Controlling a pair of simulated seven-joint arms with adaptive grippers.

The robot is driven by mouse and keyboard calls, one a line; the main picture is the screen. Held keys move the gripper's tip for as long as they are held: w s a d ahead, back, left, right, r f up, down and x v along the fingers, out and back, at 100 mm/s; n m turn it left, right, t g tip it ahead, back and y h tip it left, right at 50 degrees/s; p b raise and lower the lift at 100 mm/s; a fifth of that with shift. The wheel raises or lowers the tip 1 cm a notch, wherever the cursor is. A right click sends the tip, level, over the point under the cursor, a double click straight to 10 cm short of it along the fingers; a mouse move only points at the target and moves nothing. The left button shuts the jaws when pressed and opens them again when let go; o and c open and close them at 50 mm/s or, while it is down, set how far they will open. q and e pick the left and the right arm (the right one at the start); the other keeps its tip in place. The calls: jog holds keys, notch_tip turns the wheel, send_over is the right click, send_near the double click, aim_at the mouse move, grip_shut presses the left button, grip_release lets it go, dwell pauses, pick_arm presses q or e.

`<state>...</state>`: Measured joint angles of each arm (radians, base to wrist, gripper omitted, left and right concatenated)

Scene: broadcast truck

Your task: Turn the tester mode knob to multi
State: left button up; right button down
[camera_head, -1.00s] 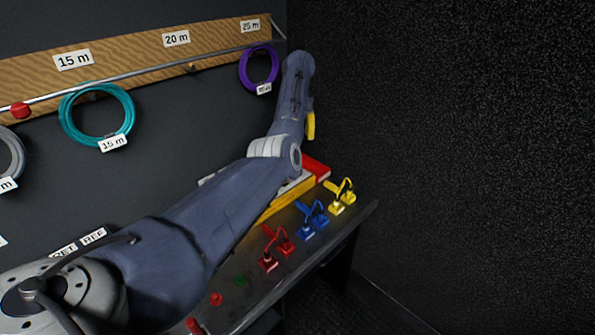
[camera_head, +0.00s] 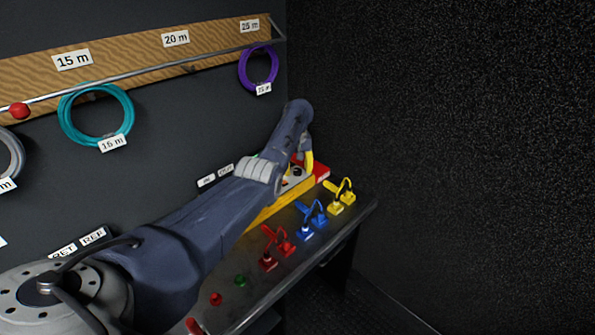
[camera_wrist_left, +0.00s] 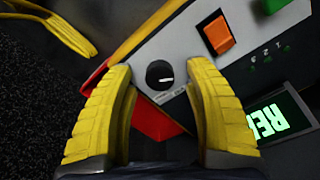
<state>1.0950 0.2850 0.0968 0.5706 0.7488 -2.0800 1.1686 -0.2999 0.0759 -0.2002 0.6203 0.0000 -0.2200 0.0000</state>
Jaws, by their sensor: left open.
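The tester (camera_head: 290,180) is a yellow and red case with a pale panel at the far end of the bench, partly hidden by my left arm. In the left wrist view its black mode knob (camera_wrist_left: 160,75) with a white pointer line sits on the grey panel. My left gripper (camera_wrist_left: 160,72) is open, its yellow fingers on either side of the knob, with gaps between each finger and the knob. It also shows in the head view (camera_head: 306,160), small and partly hidden. The lettering around the knob is too small to read. My right gripper is not in view.
The panel also has an orange switch (camera_wrist_left: 218,35) and a green lit display (camera_wrist_left: 275,117). Red, blue (camera_head: 312,220) and yellow (camera_head: 342,195) connectors with cables line the bench (camera_head: 285,270). Coiled cables, teal (camera_head: 64,120) and purple (camera_head: 243,70), hang on the wall. A dark wall stands at right.

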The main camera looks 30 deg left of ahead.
pick_arm(q)
jog(key=shift+f, duration=0.3)
jog(key=shift+c, duration=0.4)
grip_shut()
